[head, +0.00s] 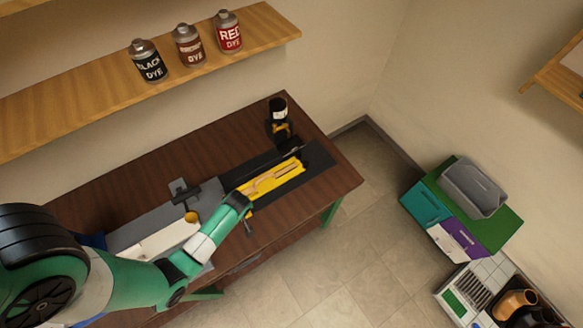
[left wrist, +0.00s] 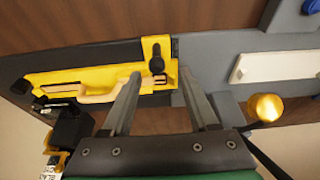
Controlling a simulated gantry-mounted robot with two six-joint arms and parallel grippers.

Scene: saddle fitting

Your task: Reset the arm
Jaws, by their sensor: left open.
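My left arm (head: 140,282) comes in from the lower left of the head view and reaches over the workbench. Its end is beside the yellow fixture (head: 268,186), which lies on a dark mat. In the left wrist view my left gripper (left wrist: 160,78) has its two fingers spread apart with nothing held between them. The fingertips show near the end of the yellow fixture (left wrist: 100,78) that carries a black knob. I cannot tell whether they touch it. Tan strips lie along the fixture. My right gripper is in neither view.
A black and yellow tool (head: 280,128) stands behind the fixture on the workbench (head: 130,185). A grey board with a white piece (head: 165,238) and a gold knob (head: 191,217) lies to the left. Dye bottles (head: 188,46) stand on a shelf. Drawers with a grey bin (head: 474,187) stand right.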

